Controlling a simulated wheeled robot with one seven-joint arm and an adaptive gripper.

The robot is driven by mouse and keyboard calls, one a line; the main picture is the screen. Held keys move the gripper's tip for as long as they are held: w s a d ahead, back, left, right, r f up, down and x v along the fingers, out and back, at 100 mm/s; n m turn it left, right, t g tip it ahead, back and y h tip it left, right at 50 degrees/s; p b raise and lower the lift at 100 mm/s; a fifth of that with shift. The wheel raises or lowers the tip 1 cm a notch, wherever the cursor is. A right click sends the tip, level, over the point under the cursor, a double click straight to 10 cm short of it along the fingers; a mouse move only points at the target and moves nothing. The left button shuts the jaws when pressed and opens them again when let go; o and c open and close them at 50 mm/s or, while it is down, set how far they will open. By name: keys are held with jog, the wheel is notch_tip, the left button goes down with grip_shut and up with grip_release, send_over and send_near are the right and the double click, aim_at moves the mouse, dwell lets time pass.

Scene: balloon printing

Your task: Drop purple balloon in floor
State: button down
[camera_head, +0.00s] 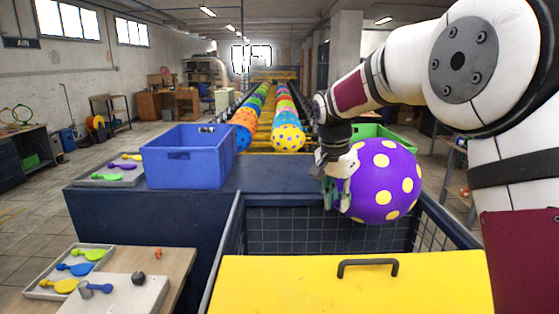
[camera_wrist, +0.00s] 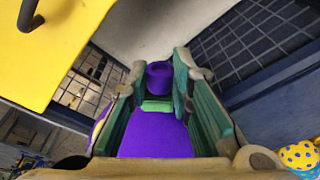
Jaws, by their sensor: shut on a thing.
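The purple balloon (camera_head: 382,181) with yellow spots is inflated and hangs in the air at the right of the head view, above a wire-mesh-sided bin. My gripper (camera_head: 338,185) is at the balloon's left side and is shut on it. In the wrist view, purple material of the balloon (camera_wrist: 155,135) lies between the two green-lined fingers of my gripper (camera_wrist: 158,85). The floor (camera_head: 35,205) shows as grey tiles at the left of the head view.
A yellow panel (camera_head: 350,285) with a dark handle is in front. A blue crate (camera_head: 188,157) stands on the dark counter, with a green crate (camera_head: 372,131) behind the balloon. Rows of coloured balloons (camera_head: 288,137) run back. A side table (camera_head: 150,262) holds flat balloons in a tray.

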jog(key=c, duration=1.3)
grip_release()
jog(key=shift+c, duration=0.2)
notch_tip(320, 180, up, 12)
jog(key=s+a, duration=0.1)
jog(key=shift+s+a+f, duration=0.2)
jog(key=shift+s+a, duration=0.15)
